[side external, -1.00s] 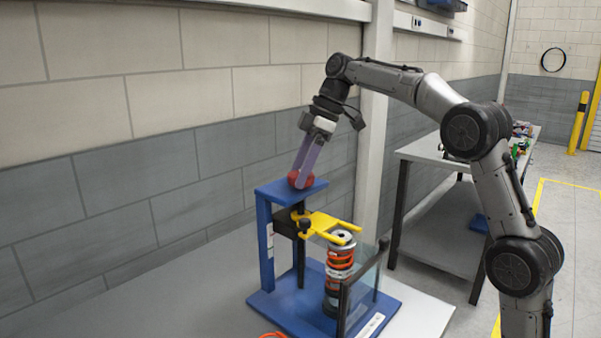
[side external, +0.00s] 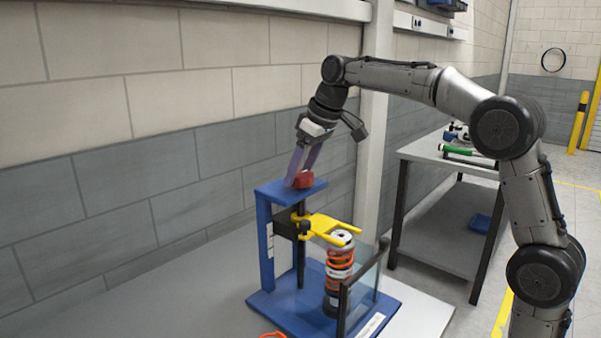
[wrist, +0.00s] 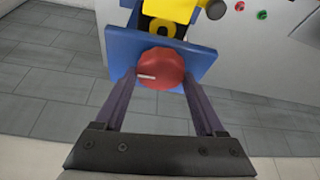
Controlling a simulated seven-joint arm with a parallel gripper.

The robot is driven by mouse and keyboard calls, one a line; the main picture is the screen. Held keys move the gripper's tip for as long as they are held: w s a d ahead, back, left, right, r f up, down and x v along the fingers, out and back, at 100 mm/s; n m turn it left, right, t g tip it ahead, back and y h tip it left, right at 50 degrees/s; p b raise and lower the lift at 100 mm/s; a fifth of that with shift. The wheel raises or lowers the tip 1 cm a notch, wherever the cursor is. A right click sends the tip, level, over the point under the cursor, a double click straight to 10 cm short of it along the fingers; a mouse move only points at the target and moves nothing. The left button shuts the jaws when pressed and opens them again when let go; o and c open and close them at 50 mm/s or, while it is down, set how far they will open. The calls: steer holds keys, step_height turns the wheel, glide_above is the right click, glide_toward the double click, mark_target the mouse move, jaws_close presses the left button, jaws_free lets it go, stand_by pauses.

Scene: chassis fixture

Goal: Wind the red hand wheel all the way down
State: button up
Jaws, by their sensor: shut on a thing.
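The red hand wheel (side external: 304,179) sits on the top plate of the blue frame (side external: 264,235). My gripper (side external: 296,184) reaches down to it from above at a tilt. In the wrist view the fingers lie on either side of the wheel (wrist: 162,70), shut on its rim. A white mark on the wheel points left there. Below the top plate, a yellow fork (side external: 322,226) sticks out from a black block on a dark spindle. It is over the top of an upright orange spring unit (side external: 340,268); I cannot tell whether they touch.
A clear guard panel (side external: 366,288) with a dark post stands in front of the spring. An orange ring (side external: 272,335) lies at the bench's front edge. The wall is close behind the frame. A second table (side external: 430,150) with parts stands behind right.

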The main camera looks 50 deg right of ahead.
steer(key=shift+m, duration=0.5)
steer(key=m+h, duration=0.2)
steer(key=m, duration=0.2)
steer(key=shift+m, duration=0.4)
steer(key=m+h, duration=0.1)
steer(key=m, duration=0.1)
steer(key=m+g+h, duration=0.1)
steer(key=m, duration=0.2)
steer(key=shift+m+g, duration=0.3)
steer(key=m+g, duration=0.1)
steer(key=m, duration=0.1)
steer(key=m+g+h, duration=0.1)
steer(key=m, duration=0.2)
steer(key=shift+m, duration=0.7)
steer(key=shift+m+g, duration=0.8)
steer(key=shift+m, duration=0.9)
